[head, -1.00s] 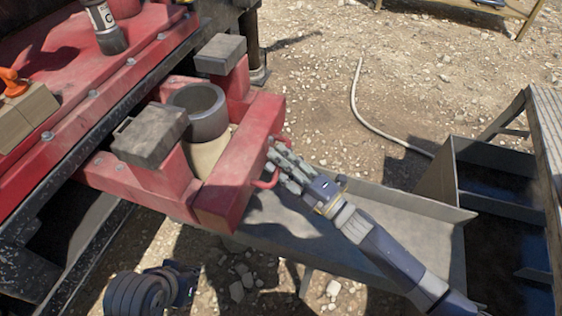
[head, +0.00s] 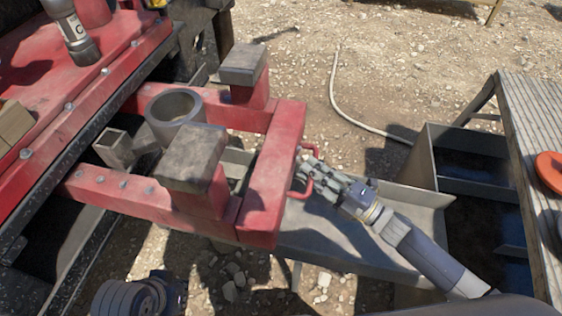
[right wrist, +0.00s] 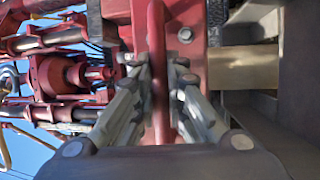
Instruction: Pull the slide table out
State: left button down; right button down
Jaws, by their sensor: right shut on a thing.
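The slide table (head: 265,195) is a red frame that stands out from the red rig deck in the head view. Two dark-topped blocks and a grey metal ring (head: 175,104) are on it. A red bar handle (head: 302,190) is on its outer face. My right gripper (head: 310,172) is shut on this handle. In the right wrist view the red handle (right wrist: 158,75) runs between the two fingers. My left arm shows at the bottom left of the head view, but its gripper fingers are not visible.
A grey metal trough (head: 345,235) lies below and beyond the slide table. A dark divided tank (head: 430,160) and a slatted walkway (head: 535,130) stand at the right. A pale hose (head: 335,85) lies on the open gravel behind.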

jog(key=shift+s+d, duration=0.15)
jog(key=shift+d, duration=0.4)
jog(key=shift+s+d, duration=0.15)
jog(key=shift+d, duration=0.4)
jog(key=c, duration=1.6)
grip_release()
jog(key=shift+w+a, duration=0.1)
jog(key=shift+a, duration=0.15)
jog(key=v, duration=1.2)
